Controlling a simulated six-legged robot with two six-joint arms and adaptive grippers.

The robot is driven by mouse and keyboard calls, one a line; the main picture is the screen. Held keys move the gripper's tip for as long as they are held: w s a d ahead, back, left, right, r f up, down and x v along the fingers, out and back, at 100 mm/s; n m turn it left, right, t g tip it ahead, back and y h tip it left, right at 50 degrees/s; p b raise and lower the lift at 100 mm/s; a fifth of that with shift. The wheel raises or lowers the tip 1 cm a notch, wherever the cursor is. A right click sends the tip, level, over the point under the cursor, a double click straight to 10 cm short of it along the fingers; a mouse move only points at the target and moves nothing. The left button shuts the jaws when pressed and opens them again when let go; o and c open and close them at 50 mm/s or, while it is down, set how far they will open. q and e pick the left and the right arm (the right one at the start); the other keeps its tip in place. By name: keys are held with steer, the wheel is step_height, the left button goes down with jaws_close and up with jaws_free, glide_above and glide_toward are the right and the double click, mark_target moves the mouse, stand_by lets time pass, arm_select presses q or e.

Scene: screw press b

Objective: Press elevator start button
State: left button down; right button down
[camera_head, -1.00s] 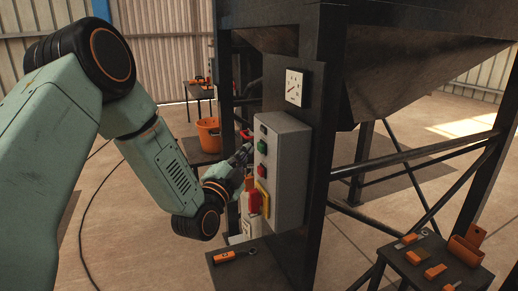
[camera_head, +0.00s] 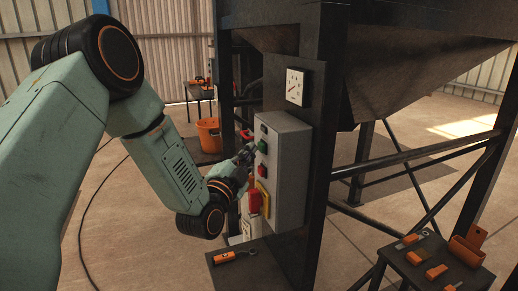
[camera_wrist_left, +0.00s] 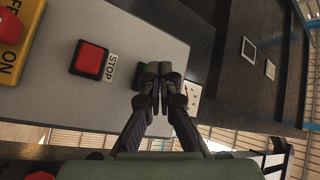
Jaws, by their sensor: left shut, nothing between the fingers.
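The grey control box (camera_head: 290,165) is mounted on a dark post. Its green button (camera_head: 262,147) is near the top and a red button (camera_head: 261,171) sits below it. In the left wrist view the red button (camera_wrist_left: 90,59) carries a STOP label. My left gripper (camera_head: 249,153) is shut and empty, its tips right at the box face beside the green button. My right gripper is not in view.
A red emergency knob (camera_head: 254,201) on a yellow plate (camera_head: 263,190) is low on the box. A dial gauge (camera_head: 295,87) is above it. An orange-handled tool (camera_head: 228,256) lies on a low shelf. An orange bucket (camera_head: 209,134) stands behind. A tool stand is at front right.

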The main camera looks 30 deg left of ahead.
arm_select(q)
steer(key=shift+w+d, duration=0.3)
steer(key=shift+w, duration=0.05)
stand_by(0.6)
steer(key=shift+s, duration=0.1)
steer(key=shift+s+a+p, duration=0.35)
steer(key=shift+s+a, duration=0.25)
steer(key=s+a+p, duration=0.3)
steer(key=p, duration=0.1)
steer(key=shift+s, duration=0.35)
stand_by(0.4)
